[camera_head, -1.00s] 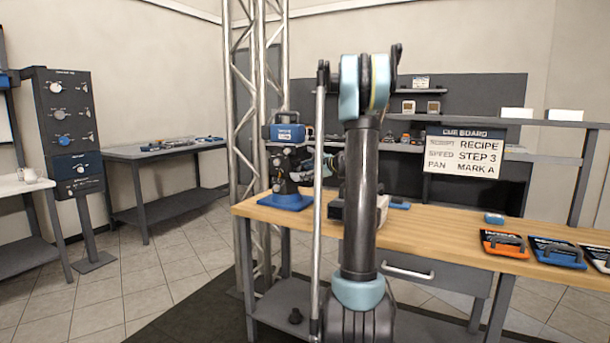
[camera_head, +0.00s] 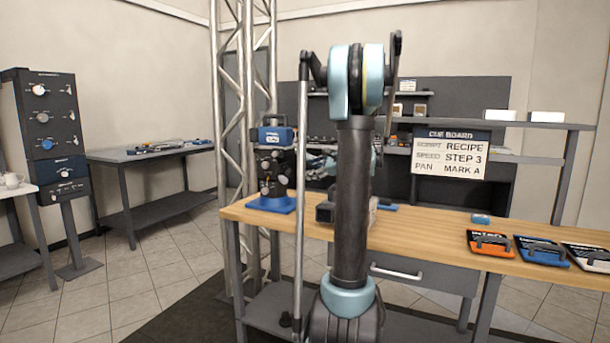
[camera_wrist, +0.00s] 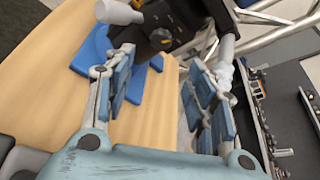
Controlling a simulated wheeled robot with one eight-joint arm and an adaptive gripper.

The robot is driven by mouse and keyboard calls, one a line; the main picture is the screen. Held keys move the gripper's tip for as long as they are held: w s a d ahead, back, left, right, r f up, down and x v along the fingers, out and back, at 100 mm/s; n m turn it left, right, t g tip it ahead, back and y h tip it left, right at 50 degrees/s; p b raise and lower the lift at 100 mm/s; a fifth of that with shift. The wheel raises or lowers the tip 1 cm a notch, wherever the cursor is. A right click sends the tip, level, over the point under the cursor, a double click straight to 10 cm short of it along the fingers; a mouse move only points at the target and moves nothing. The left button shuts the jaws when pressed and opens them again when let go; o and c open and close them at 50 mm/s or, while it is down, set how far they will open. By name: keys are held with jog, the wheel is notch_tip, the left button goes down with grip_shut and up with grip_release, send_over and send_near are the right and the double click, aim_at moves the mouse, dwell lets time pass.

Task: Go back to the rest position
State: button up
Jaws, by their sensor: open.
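My gripper (camera_wrist: 165,88) is open in the wrist view, its two blue-padded fingers spread apart with nothing between the pads. Beyond the fingertips in that view is a dark device with knobs (camera_wrist: 165,30) on a blue base (camera_wrist: 95,50). In the head view this device (camera_head: 274,172) stands upright on its blue base (camera_head: 272,204) at the left end of the wooden bench (camera_head: 430,232). My arm stands in the middle of the head view and hides part of the bench. My gripper is mostly hidden behind it, just right of the device.
Orange, blue and white-labelled pads with handles (camera_head: 491,243) lie on the right of the bench. A cue board (camera_head: 449,154) reads "STEP 3, MARK A". Truss posts (camera_head: 229,130) rise behind the device. A grey side table (camera_head: 115,158) and control panel (camera_head: 42,112) stand left.

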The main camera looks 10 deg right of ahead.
jog(key=shift+s+d+r, duration=0.1)
jog(key=shift+s+d, duration=0.15)
jog(key=shift+s, duration=0.1)
jog(key=s+a+f+n+g+h, duration=0.1)
jog(key=s+a+f+n+g, duration=0.2)
jog(key=s, duration=0.5)
jog(key=s+a+f+n+g+h, duration=0.1)
jog(key=s+a+f+n, duration=0.3)
jog(key=s, duration=0.4)
jog(key=s+a+f+n+g+h, duration=0.1)
jog(key=s+a+f+n+g, duration=0.15)
jog(key=s+a, duration=0.4)
jog(key=s+d+f+n+h, duration=0.2)
jog(key=s+f, duration=0.3)
jog(key=s, duration=0.3)
jog(key=s+d+f+n+g+h, duration=0.1)
jog(key=s+f+n+h, duration=0.1)
jog(key=s+f+n, duration=0.3)
jog(key=s+d+f+n+g+h, duration=0.1)
jog(key=s+f+n, duration=0.3)
jog(key=s, duration=0.9)
jog(key=shift+d+f+h, duration=0.4)
jog(key=shift+d+h, duration=0.3)
jog(key=shift+d, duration=0.15)
jog(key=shift+w, duration=0.1)
